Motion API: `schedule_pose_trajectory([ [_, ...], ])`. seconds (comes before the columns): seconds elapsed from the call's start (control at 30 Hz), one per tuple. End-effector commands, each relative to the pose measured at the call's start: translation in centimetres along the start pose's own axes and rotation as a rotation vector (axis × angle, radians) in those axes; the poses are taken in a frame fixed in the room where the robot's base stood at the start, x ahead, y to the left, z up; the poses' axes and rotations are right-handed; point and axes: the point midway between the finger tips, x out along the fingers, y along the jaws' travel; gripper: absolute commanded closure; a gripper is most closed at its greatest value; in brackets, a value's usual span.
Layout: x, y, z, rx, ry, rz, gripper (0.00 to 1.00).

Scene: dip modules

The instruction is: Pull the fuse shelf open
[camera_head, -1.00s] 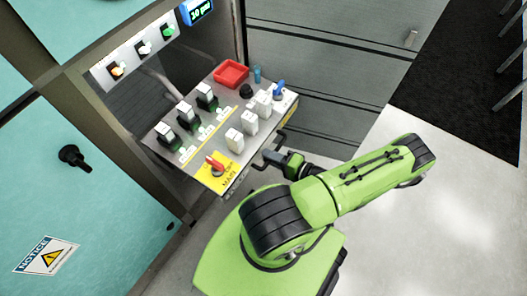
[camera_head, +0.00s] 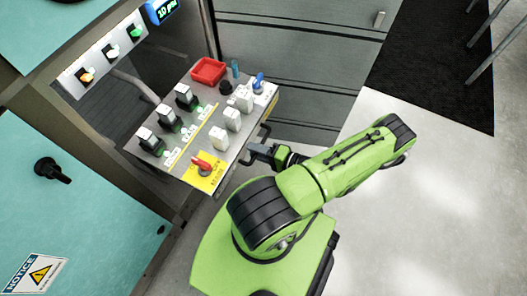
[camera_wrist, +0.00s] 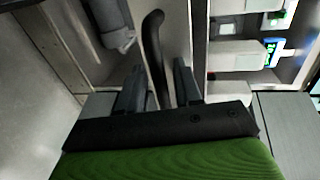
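The fuse shelf (camera_head: 226,151) is a grey tray standing out from the cabinet. It carries black-and-white fuse blocks, white modules, a red switch on a yellow plate, and a red bin. Its dark bar handle (camera_head: 265,132) is on the front edge; the handle (camera_wrist: 155,45) is a curved black bar in the wrist view. My gripper (camera_head: 257,150) is at this handle. Exact contact is hard to see.
The cabinet has a lamp panel (camera_head: 110,52) above the shelf. A teal door (camera_head: 95,200) with a black knob stands at left. Grey drawer fronts (camera_head: 320,65) are behind the shelf. Pale floor (camera_head: 440,200) is clear at right, with a dark mat (camera_head: 430,70) beyond.

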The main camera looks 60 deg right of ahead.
Motion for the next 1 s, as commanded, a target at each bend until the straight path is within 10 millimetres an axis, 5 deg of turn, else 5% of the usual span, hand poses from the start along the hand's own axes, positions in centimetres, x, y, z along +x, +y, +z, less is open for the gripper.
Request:
schedule_pose_trajectory([
  [0.23, -1.7, -0.1, -0.1, -0.001, 0.003, 0.001, 0.66],
  [0.7, -14.0, 0.0, 0.0, -0.002, 0.003, 0.003, 0.66],
  [1.0, -15.8, 0.0, 0.0, 0.0, -0.001, 0.001, 0.66],
])
